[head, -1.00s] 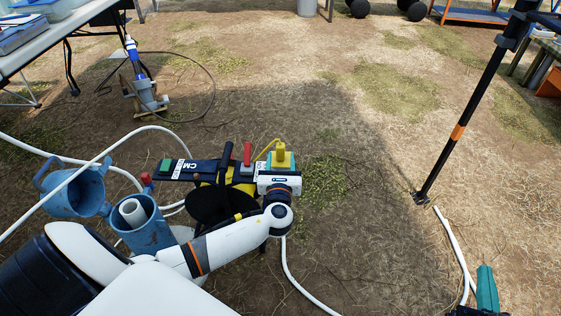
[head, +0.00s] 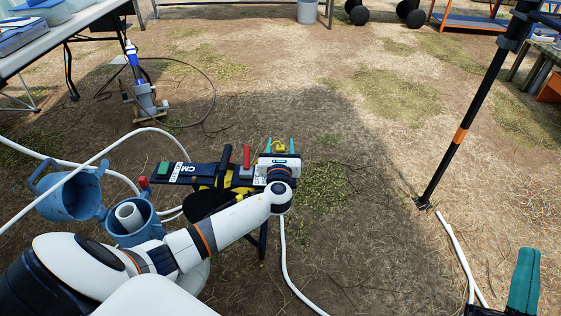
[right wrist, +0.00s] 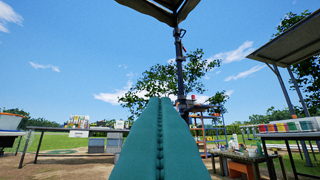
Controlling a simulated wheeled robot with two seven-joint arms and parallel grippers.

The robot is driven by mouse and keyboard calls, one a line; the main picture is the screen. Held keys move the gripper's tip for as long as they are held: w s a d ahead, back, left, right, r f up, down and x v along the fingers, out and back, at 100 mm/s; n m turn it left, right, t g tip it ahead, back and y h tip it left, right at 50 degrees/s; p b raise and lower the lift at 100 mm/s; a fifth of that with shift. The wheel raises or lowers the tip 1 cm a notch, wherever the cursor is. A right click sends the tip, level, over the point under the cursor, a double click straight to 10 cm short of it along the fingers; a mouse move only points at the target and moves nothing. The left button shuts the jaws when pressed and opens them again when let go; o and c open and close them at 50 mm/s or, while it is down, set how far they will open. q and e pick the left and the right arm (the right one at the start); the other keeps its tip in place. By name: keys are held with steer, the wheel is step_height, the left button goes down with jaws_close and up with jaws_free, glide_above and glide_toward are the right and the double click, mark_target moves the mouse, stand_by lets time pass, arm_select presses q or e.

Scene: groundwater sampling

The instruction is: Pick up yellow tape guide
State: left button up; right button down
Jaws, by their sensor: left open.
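The yellow tape guide (head: 279,147) shows only as a small yellow patch in the head view, at the right end of a dark board marked CM. My white left gripper body hides most of it. My left gripper (head: 280,141) is open, with one teal finger on each side of the yellow patch. I cannot tell whether either finger touches it. My right gripper (head: 523,282) is at the lower right of the head view, far from the guide. In the right wrist view its teal fingers (right wrist: 160,140) are together along a middle seam, with nothing seen between them.
The dark board (head: 205,174) carries a green block, a red handle and a black handle. Blue containers (head: 133,216) stand left of it beside my left arm. A white hose (head: 288,262) runs along the ground. A black pole (head: 462,130) stands at right.

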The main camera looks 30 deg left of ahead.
arm_select(q)
jaws_close()
steer(key=shift+r, duration=0.15)
